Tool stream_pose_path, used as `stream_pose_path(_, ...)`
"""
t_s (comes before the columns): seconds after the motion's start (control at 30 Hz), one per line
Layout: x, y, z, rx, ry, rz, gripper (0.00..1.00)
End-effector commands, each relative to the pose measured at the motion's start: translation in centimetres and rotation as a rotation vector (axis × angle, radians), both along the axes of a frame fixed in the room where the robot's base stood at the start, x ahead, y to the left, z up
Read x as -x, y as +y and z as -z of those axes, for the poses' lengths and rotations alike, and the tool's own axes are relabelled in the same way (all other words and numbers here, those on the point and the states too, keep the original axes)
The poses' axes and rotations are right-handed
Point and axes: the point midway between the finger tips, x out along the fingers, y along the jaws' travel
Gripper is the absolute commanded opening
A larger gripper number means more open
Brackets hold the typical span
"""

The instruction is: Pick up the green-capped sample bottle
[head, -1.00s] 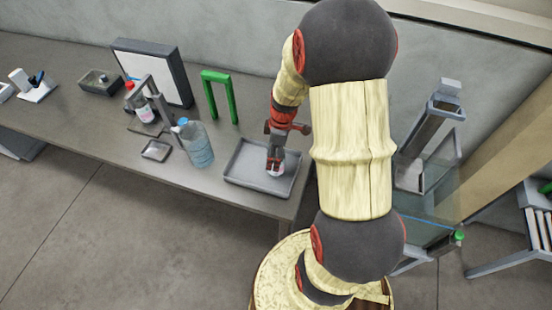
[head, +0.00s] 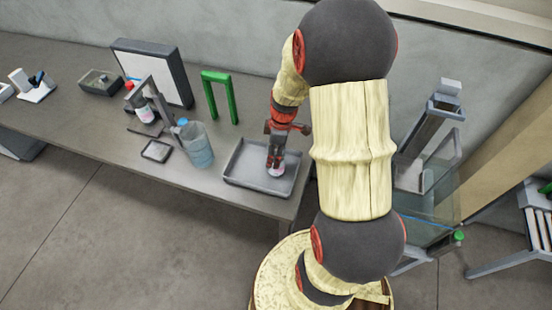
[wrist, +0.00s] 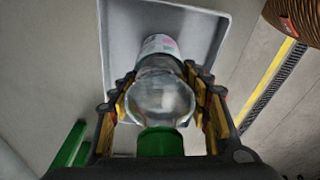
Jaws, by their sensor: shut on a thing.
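The green-capped sample bottle (wrist: 162,96) is clear, with a green cap (wrist: 160,142) nearest the wrist camera and a pale label with pink print (wrist: 160,44) at its far end. My gripper (wrist: 162,88) is shut on it, with yellow-padded fingers on both sides of its body. In the head view my gripper (head: 275,160) points down inside the grey tray (head: 232,180). Only the bottle's pale lower end (head: 276,171) shows there, low in the tray. Its cap is hidden in that view, and I cannot tell whether its base touches the tray floor.
A large blue-capped bottle (head: 198,150) stands left of the tray, with a green frame (head: 221,97) behind. Further left are a small dish (head: 156,151), a red-capped bottle (head: 144,113) by a grey stand and a white panel (head: 150,72). The table's front edge is close to the tray.

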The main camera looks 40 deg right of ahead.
Motion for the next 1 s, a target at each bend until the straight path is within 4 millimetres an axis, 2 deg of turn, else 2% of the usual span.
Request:
stream_pose_path(0.13, -0.1, 0.0, -0.1, 0.001, -0.002, 0.000, 0.03)
stream_pose_path(0.4, -0.1, 0.0, -0.2, 0.001, -0.002, 0.000, 0.03)
stream_pose_path(0.57, -0.1, -0.1, -1.1, 0.002, -0.003, 0.000, 0.03)
stream_pose_path(0.73, -0.1, -0.1, -3.5, 0.003, -0.006, 0.000, 0.03)
stream_pose_path(1.0, 4.7, 0.1, -9.1, 0.004, -0.007, 0.004, 0.03)
